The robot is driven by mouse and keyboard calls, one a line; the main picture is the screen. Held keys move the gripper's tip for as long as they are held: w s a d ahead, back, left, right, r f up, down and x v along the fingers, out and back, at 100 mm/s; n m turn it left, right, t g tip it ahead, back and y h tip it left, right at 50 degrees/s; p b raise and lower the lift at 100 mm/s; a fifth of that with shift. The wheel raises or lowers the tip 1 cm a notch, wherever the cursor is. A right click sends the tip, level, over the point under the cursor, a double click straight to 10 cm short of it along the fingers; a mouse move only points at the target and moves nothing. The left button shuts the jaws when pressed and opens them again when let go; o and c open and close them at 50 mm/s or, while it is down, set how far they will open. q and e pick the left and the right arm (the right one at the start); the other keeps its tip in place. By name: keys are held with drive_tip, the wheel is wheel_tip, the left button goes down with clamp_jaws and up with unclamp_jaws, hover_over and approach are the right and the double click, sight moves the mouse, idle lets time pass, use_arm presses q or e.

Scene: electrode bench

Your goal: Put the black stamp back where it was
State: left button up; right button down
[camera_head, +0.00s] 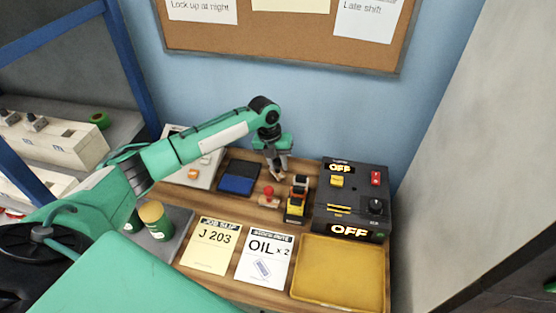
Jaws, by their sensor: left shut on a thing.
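My left gripper (278,168) reaches in over the back of the wooden bench, pointing down. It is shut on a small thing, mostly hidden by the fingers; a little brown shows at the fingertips. Its colour as the black stamp cannot be made out. A blue and black ink pad (238,178) lies just left of the gripper. A small red-topped thing (268,194) stands in front of the gripper, apart from it. My right gripper is not in view.
Yellow, red and black blocks (297,208) stand right of the red-topped thing. A black control box (347,209) reading OFF stands further right. A yellow tray (340,271), a J 203 job slip (212,247) and an OIL card (263,258) lie in front. A green jar (156,219) stands left.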

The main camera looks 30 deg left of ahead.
use_arm(q)
drive_tip(key=shift+f, duration=0.1)
drive_tip(key=o, duration=0.8)
drive_tip(key=b+v, duration=0.3)
drive_tip(key=v, duration=0.9)
drive_tip(key=shift+b, duration=0.35)
